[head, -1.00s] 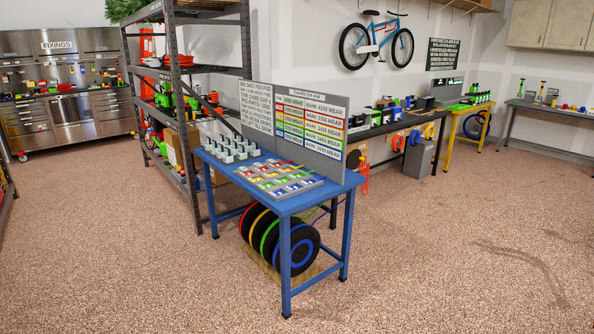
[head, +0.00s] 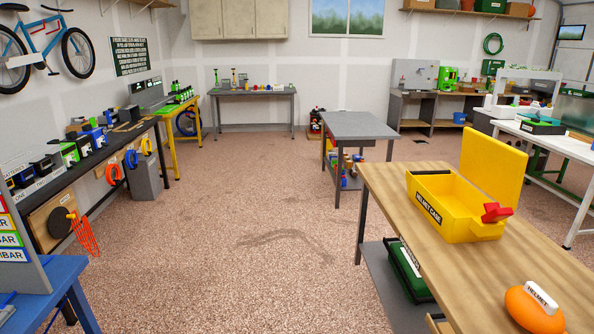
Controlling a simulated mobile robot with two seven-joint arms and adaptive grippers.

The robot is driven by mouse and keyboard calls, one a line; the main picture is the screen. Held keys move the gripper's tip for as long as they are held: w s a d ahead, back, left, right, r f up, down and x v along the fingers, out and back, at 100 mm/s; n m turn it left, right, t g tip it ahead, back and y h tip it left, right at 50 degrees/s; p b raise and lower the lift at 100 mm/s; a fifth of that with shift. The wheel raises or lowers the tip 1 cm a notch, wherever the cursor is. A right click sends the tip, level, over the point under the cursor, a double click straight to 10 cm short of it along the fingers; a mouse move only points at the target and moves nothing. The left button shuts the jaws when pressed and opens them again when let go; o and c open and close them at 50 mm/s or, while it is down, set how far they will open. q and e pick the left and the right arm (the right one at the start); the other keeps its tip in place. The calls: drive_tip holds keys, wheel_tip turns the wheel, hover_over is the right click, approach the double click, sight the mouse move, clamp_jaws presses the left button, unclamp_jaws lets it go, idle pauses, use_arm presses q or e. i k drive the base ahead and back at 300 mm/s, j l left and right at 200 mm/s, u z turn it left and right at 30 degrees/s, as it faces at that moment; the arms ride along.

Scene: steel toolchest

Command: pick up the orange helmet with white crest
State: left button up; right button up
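The orange helmet (head: 534,309) sits on the wooden-topped bench (head: 400,196) at the lower right of the head view. It has a white crest (head: 541,296) on top, marked with the word HELMET. Its lower part is cut off by the frame's bottom edge. Neither of my grippers shows in the head view.
An open yellow case (head: 440,211) labelled HELMET CASE stands on the same bench, with a red part at its right corner. A grey table (head: 358,126) stands beyond it. A blue table (head: 45,290) is at lower left. Open speckled floor (head: 240,240) lies between.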

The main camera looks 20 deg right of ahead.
sight(528, 306)
drive_tip(key=i+l+z, duration=0.1)
drive_tip(key=i+z, duration=0.25)
drive_tip(key=i, duration=0.45)
drive_tip(key=i+j+z, duration=0.15)
drive_tip(key=i+z, duration=0.2)
drive_tip(key=i, duration=0.5)
drive_tip(key=i+l+u, duration=0.15)
drive_tip(key=i, duration=0.35)
drive_tip(key=i+l+u, duration=0.2)
drive_tip(key=i, duration=0.35)
drive_tip(key=u, duration=5.95)
